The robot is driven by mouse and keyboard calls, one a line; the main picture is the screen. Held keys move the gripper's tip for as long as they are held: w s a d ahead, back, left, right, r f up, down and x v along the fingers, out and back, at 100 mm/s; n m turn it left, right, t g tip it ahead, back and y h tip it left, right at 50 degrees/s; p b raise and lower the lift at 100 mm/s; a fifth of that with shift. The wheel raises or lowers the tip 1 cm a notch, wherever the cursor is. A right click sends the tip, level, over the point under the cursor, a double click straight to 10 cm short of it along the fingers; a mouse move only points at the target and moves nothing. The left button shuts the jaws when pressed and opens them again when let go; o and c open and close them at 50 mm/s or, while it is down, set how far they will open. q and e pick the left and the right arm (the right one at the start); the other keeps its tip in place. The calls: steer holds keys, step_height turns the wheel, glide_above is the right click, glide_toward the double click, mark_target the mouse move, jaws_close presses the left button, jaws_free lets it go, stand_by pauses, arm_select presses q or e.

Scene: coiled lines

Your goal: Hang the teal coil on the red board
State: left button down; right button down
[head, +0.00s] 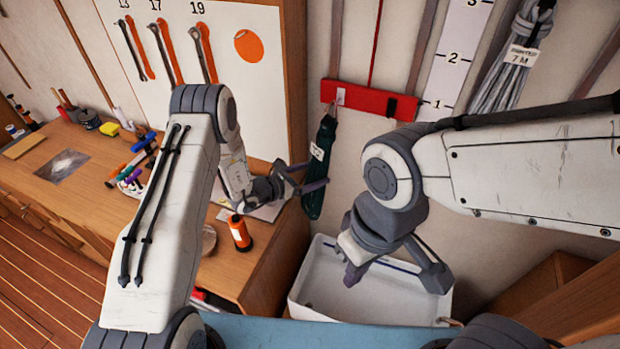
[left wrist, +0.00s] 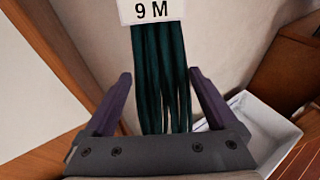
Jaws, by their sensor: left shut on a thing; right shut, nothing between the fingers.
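The teal coil (head: 327,135) is a long dark green bundle with a white tag that reads 9 M in the left wrist view (left wrist: 160,75). It hangs upright below the left end of the red board (head: 365,98), its top close to the pale hook (head: 340,96). I cannot tell whether its loop is on that hook. My left gripper (head: 306,184) is shut on the coil's lower part, with fingers on both sides of it in the left wrist view (left wrist: 160,95). My right gripper (head: 392,277) is shut and empty, above the white bin.
The white bin (head: 300,291) stands below the coil. A grey coil tagged 7 M (head: 497,88) hangs at the upper right beside a numbered scale (head: 453,55). The wooden bench (head: 100,165) at left holds tools and an orange spool (head: 240,233). A black hook (head: 392,106) is on the board's right.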

arm_select(q)
steer(key=shift+w+d, duration=0.2)
steer(key=shift+w, duration=0.3)
steer(key=shift+w+d, duration=0.2)
steer(key=shift+w, duration=0.3)
steer(key=shift+w+d+f+b, duration=0.15)
steer(key=shift+w+f+b, duration=0.4)
steer(key=shift+b, duration=0.55)
steer(key=shift+w+b, duration=0.15)
steer(key=shift+b, duration=0.15)
jaws_free()
steer(key=shift+f, duration=0.15)
